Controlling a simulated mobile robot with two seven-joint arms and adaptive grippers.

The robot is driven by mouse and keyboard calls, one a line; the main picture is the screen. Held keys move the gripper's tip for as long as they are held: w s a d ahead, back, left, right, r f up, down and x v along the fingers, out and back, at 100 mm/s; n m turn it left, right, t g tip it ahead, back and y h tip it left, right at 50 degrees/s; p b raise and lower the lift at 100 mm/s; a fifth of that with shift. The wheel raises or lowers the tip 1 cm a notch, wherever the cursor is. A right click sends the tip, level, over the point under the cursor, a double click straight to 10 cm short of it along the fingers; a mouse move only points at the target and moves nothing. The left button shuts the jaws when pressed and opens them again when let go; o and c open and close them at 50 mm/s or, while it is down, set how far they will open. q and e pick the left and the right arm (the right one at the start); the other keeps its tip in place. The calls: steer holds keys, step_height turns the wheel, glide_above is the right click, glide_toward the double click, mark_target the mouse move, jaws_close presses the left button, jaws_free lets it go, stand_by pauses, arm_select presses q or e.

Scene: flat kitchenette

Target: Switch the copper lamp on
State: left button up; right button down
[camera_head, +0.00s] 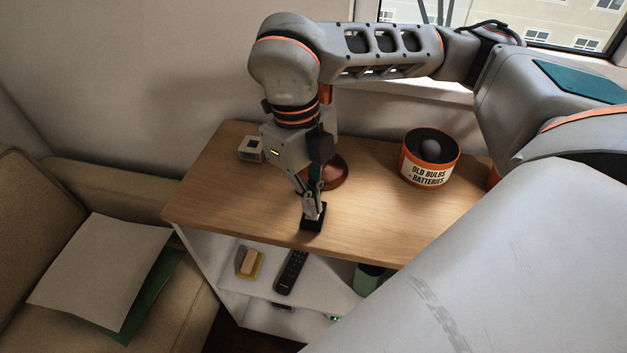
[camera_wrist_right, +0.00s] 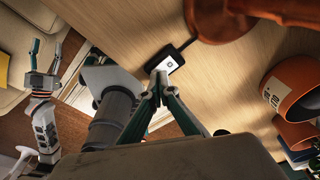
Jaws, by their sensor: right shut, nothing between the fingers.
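The copper lamp (camera_head: 335,172) stands on the wooden top; in the head view my right arm hides most of it. Its copper base also shows at the top of the right wrist view (camera_wrist_right: 222,20). A short dark cord joins it to a black switch box (camera_wrist_right: 168,62) with a pale square button, at the front edge in the head view (camera_head: 314,224). My right gripper (camera_head: 313,213) is shut and empty, pointing down with its fingertips at the switch; I cannot tell whether they press it. My left gripper (camera_wrist_right: 46,62) is open and empty, away from the top.
An orange-rimmed bin for old bulbs and batteries (camera_head: 428,175) stands right of the lamp. A small white cube (camera_head: 251,149) is at the back left. A remote (camera_head: 291,272) and a sponge (camera_head: 249,264) lie on the shelf below. A sofa (camera_head: 40,195) is at left.

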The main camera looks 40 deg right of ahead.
arm_select(q)
steer(key=shift+s+f, duration=0.25)
steer(key=shift+f, duration=0.15)
arm_select(e)
steer(key=shift+f, duration=0.5)
steer(key=shift+r+p, duration=0.85)
steer(key=shift+r, duration=0.9)
steer(key=shift+r+p, duration=1.15)
steer(key=shift+r, duration=0.65)
arm_select(q)
step_height(320, 180, up, 7)
steer(key=w, duration=0.2)
steer(key=shift+w+f+t, duration=0.2)
steer(key=shift+t, duration=0.1)
steer(key=shift+s+f, duration=0.1)
